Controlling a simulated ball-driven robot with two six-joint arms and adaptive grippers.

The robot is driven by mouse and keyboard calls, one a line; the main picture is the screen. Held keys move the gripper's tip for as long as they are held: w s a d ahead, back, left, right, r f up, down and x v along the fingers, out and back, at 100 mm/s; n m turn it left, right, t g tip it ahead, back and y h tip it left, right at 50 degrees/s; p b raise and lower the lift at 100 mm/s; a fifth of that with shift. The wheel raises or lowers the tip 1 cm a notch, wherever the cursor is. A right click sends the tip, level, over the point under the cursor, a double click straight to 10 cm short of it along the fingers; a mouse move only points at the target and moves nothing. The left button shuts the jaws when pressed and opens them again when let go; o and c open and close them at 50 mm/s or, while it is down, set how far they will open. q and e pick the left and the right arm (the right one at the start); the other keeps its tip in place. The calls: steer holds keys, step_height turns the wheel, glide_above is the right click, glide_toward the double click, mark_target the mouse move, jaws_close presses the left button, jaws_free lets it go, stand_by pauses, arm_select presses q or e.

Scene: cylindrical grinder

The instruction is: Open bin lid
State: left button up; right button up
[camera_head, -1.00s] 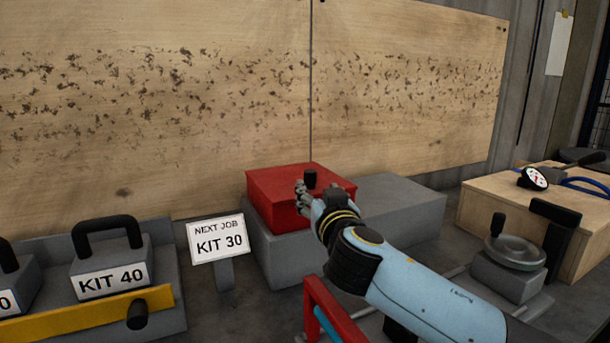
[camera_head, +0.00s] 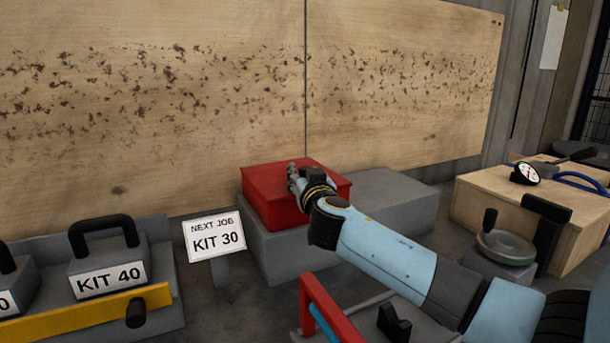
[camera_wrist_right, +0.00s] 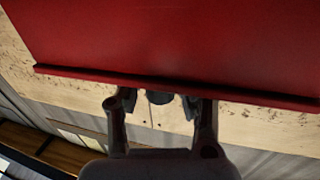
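The red bin (camera_head: 270,205) with its flat lid stands on a grey block in the head view. A dark knob on the lid is largely hidden behind my right gripper there. My right gripper (camera_head: 296,178) is over the front of the lid. In the right wrist view, a red face of the bin (camera_wrist_right: 170,40) fills the top, ending in a lip. The dark knob (camera_wrist_right: 160,97) shows past that lip, between the spread fingers of the right gripper (camera_wrist_right: 160,105), with gaps on both sides. My left gripper is out of view.
A KIT 30 sign (camera_head: 215,238) stands left of the bin. A KIT 40 case (camera_head: 107,268) sits in a tray at left. A red frame (camera_head: 325,310) is below my right arm. A handwheel (camera_head: 505,246) and wooden box (camera_head: 575,215) are at right.

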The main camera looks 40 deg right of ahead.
jaws_close()
steer(key=shift+w+f, duration=0.1)
steer(key=shift+f, duration=0.15)
